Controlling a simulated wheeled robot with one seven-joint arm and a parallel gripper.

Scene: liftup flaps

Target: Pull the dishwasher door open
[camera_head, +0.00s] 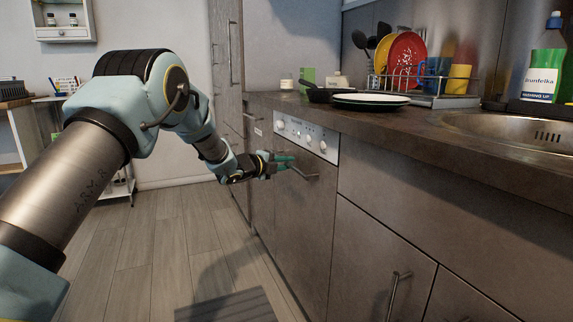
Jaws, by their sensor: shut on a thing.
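The dishwasher is built into the counter row. Its grey front door (300,222) looks closed, upright and flush with the cabinets beside it. A pale control panel with knobs (308,134) runs along its top. A bar handle (305,174) sits near the door's top edge. My gripper (283,163) has green fingers and reaches the handle from the left. It is shut on the handle near its left end. The fingers hide that end of the handle.
The counter (420,125) above carries a pan, plates (370,100), a dish rack and a sink (510,130). Lower cabinets (378,262) stand to the right. A dark mat (230,306) lies on the floor. The wooden floor (150,240) left of the door is clear.

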